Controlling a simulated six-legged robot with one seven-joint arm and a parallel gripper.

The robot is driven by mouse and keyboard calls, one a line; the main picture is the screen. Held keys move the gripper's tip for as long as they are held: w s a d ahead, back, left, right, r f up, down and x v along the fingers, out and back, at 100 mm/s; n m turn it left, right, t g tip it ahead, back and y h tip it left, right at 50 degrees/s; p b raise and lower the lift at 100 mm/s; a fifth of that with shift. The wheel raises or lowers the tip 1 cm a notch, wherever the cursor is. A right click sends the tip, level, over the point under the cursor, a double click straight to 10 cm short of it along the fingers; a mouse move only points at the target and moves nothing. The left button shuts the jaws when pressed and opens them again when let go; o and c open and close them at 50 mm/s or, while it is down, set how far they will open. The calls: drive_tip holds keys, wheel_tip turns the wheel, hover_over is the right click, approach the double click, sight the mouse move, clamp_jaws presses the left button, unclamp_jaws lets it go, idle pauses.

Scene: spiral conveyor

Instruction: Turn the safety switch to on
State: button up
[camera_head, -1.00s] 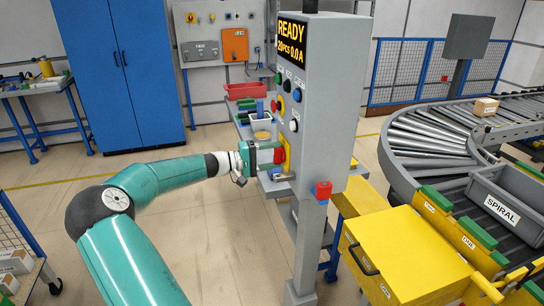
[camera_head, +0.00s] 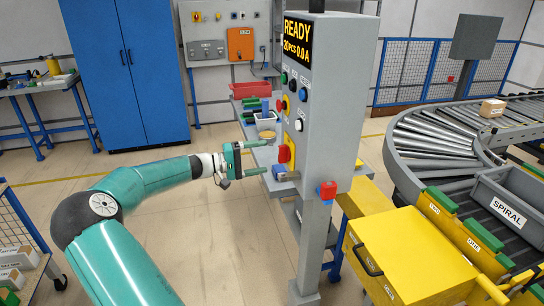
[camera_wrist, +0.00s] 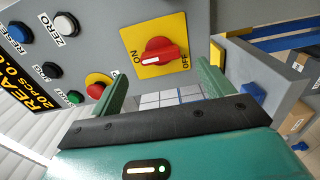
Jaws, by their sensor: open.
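The safety switch (camera_head: 285,153) is a red knob on a yellow plate on the face of the grey control post. In the wrist view the red knob (camera_wrist: 160,51) lies nearly level in the picture between the printed words ON, on its left, and OFF, on its right. My gripper (camera_head: 262,158) is open and empty, a short way left of the switch in the head view. In the wrist view its green fingers (camera_wrist: 161,82) stand apart below the switch plate, not touching the knob.
The grey post (camera_head: 335,130) has a display reading READY and several buttons. A red-and-yellow stop button (camera_wrist: 98,86) is near my left finger in the wrist view. A grey ledge (camera_head: 282,184) juts out below the switch. The roller conveyor (camera_head: 430,135) and yellow box (camera_head: 410,255) stand right.

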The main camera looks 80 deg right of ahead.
drive_tip(key=v, duration=0.7)
drive_tip(key=shift+w+a, duration=0.15)
drive_tip(key=shift+w, duration=0.15)
drive_tip(key=w+a+f+n+t+y, duration=0.1)
drive_tip(key=w+a+n+t+y, duration=0.2)
drive_tip(key=a, duration=0.6)
drive_tip(key=w+a+f+n+t+y, duration=0.1)
drive_tip(key=w+a+t, duration=0.2)
drive_tip(key=a+t, duration=0.45)
drive_tip(key=w+a+f+n+t+y, duration=0.1)
drive_tip(key=w+a+f+t, duration=0.15)
drive_tip(key=a, duration=0.85)
drive_tip(key=s+a+r+n+t+y, duration=0.1)
drive_tip(key=a+r+n+t, duration=0.1)
drive_tip(key=a, duration=0.7)
drive_tip(key=s+a+r+n+t+y, duration=0.1)
drive_tip(key=s+a+r+n+t, duration=0.1)
drive_tip(key=a, duration=0.8)
drive_tip(key=s+a+r+n+t+y, duration=0.2)
drive_tip(key=a+r+n+t, duration=0.1)
drive_tip(key=a, duration=0.6)
drive_tip(key=shift+s+a+r+t, duration=0.2)
drive_tip(key=shift+s+a+t, duration=0.1)
drive_tip(key=shift+t, duration=0.2)
